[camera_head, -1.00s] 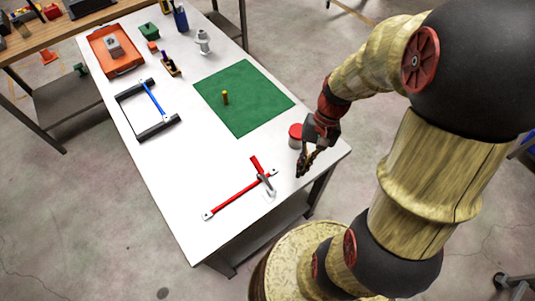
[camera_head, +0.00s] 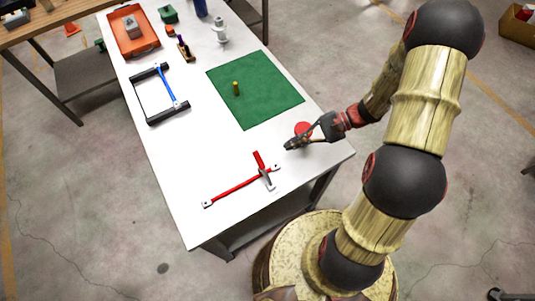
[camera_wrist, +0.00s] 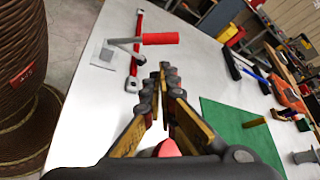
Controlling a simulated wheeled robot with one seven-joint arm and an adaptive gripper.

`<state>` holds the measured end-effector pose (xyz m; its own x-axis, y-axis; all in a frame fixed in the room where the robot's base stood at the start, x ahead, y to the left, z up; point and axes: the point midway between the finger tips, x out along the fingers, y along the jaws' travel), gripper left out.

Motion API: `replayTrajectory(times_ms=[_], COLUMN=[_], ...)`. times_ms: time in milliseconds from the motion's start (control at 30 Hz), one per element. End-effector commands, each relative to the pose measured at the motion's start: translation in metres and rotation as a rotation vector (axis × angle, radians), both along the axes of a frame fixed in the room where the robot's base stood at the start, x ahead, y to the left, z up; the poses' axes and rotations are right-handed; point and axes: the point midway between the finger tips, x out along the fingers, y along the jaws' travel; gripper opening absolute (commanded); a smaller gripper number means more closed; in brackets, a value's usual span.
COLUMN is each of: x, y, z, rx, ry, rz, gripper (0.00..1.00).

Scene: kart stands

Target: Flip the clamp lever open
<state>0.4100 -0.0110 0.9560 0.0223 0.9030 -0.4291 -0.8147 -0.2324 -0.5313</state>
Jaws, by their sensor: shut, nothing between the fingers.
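The clamp (camera_head: 267,180) stands near the front edge of the white table, with a grey metal body and a red-handled lever (camera_head: 259,160) that sticks up at a tilt. A red bar (camera_head: 235,189) with white ends lies beside it. In the wrist view the red lever grip (camera_wrist: 160,38) lies roughly level beyond the fingertips, with the clamp base (camera_wrist: 104,54) to its left. My gripper (camera_head: 289,145) is shut and empty, to the right of the lever and apart from it. Its closed fingertips (camera_wrist: 165,68) point toward the lever.
A green mat (camera_head: 262,97) with a small brass peg (camera_head: 236,88) lies farther back. A black-and-blue frame (camera_head: 150,117) and an orange tray (camera_head: 119,39) lie at the far left. The table between gripper and clamp is clear.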

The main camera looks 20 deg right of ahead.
Motion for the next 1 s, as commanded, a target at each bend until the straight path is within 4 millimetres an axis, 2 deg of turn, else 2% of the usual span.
replayTrajectory(times_ms=[267,367,800,1000], x=[0.000,0.000,0.000,0.001], y=[0.001,0.007,0.070,0.087], z=[-0.001,-0.004,-0.034,-0.042], rx=[-0.002,-0.002,-0.003,-0.003], ry=[0.000,0.001,0.002,0.002], rz=[0.001,0.002,0.005,0.002], gripper=[0.00,0.00,0.00,0.00])
